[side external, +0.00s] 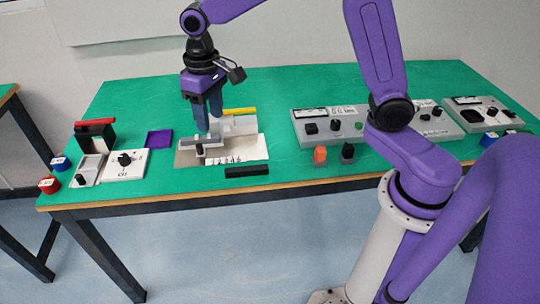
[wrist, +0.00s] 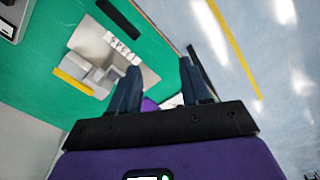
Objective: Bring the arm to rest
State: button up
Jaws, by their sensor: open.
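My purple arm reaches over the green table (side external: 270,92). My gripper (side external: 208,128) points down over a light fixture plate (side external: 246,148) with a grey block on it. In the wrist view, my gripper (wrist: 160,64) has its two dark fingers apart, with nothing between them. The same fixture (wrist: 118,52) shows to the left of the fingers there. Whether the fingertips touch the fixture is hard to tell from the side view.
A purple square (side external: 159,139) and a white switch panel (side external: 124,163) lie left of the fixture. A black bar (side external: 246,171) lies in front of it. Grey control boxes (side external: 334,125) stand to the right. The table's back middle is clear.

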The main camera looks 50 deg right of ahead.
jog(key=s+d+n, duration=0.3)
jog(key=s, duration=0.6)
jog(key=s+d+n, duration=0.3)
jog(key=s, duration=0.6)
jog(key=s+d+f+n, duration=0.1)
jog(key=s+d+n, duration=0.2)
jog(key=s, duration=0.6)
jog(key=shift+s+n, duration=0.35)
jog(key=shift+n, duration=0.15)
